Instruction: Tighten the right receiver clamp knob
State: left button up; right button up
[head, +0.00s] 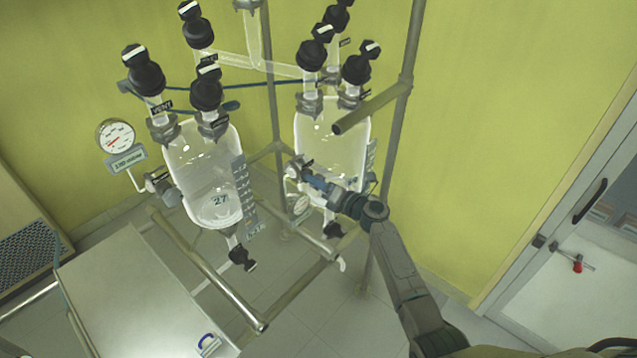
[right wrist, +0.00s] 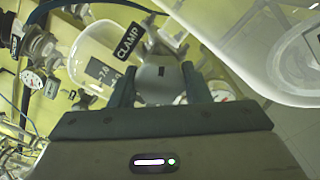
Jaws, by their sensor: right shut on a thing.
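The right glass receiver (head: 335,135) hangs in the metal frame, with black valve knobs on its top. My right gripper (head: 308,178) is at the receiver's lower left side, with its arm coming from the lower right. In the right wrist view, its two fingers (right wrist: 158,75) are on either side of a grey clamp knob (right wrist: 160,88) and shut on it. A black CLAMP label (right wrist: 130,41) sits just beside the knob. The knob is largely hidden by the gripper in the head view. My left gripper is not in view.
The left glass receiver (head: 205,175) stands beside it, with a dial gauge (head: 115,135) at its left. Metal frame rails (head: 210,270) run in front and below. A pale tabletop (head: 130,290) is at the lower left. Open floor lies below the frame.

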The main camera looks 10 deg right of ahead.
jog(key=m, duration=0.5)
jog(key=shift+f+m, duration=0.1)
jog(key=shift+m, duration=0.2)
dwell(0.4)
jog(key=o, duration=1)
jog(key=shift+s, duration=0.1)
jog(key=v, duration=1)
jog(key=shift+s, duration=0.25)
